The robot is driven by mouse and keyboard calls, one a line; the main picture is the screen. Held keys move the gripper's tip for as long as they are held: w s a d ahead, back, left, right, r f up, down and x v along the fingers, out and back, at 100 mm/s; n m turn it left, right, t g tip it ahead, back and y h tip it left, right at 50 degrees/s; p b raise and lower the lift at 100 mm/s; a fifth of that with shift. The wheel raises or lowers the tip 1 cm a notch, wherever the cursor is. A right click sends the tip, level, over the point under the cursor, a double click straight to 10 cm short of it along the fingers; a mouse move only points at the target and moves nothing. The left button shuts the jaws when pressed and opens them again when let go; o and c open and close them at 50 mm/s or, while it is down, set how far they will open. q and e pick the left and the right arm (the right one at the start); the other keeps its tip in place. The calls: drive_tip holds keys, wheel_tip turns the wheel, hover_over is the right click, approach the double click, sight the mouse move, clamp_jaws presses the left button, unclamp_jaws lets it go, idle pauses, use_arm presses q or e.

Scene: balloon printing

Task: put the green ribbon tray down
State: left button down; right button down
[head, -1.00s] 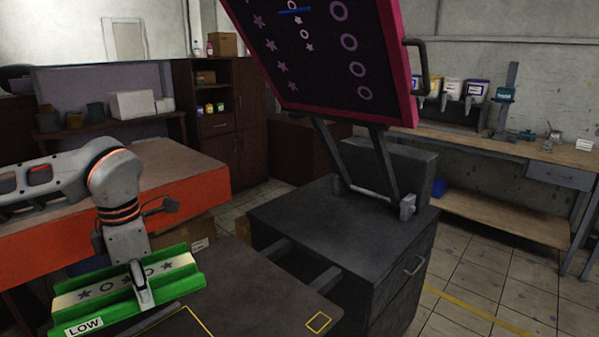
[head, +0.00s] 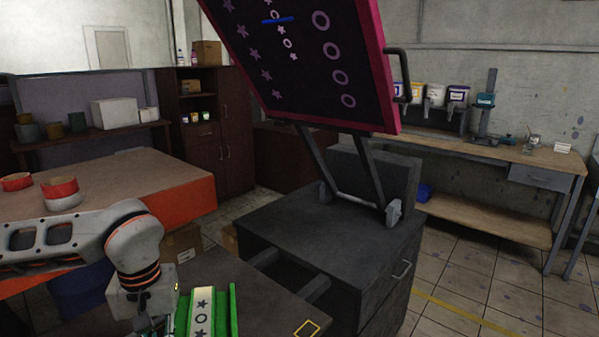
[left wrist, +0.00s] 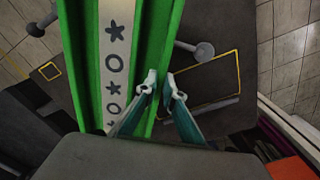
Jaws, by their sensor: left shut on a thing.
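The green ribbon tray (head: 234,308) is a long channel with raised walls, at the bottom edge of the head view, partly cut off. A cream ribbon (head: 202,302) with dark stars and rings lies along it. My left gripper (left wrist: 163,90) is shut on one side wall of the tray (left wrist: 75,52) in the left wrist view. The tray is held over the dark board (head: 265,305); I cannot tell whether it touches. A yellow rectangle outline (left wrist: 239,70) is on the board beside the tray. My right gripper is not in view.
A raised pink-framed screen (head: 385,70) stands on struts above a dark cabinet (head: 330,240). An orange-edged table (head: 185,205) with red rolls (head: 60,188) is at left. A wooden bench (head: 480,150) runs along the right wall.

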use_arm(q)
drive_tip(key=shift+s+d+f+m, duration=0.1)
drive_tip(key=shift+d+f+m, duration=0.1)
drive_tip(key=shift+m, duration=0.5)
drive_tip(key=shift+s+d+f+m, duration=0.1)
drive_tip(key=shift+d+f+m, duration=0.1)
drive_tip(key=shift+m, duration=0.5)
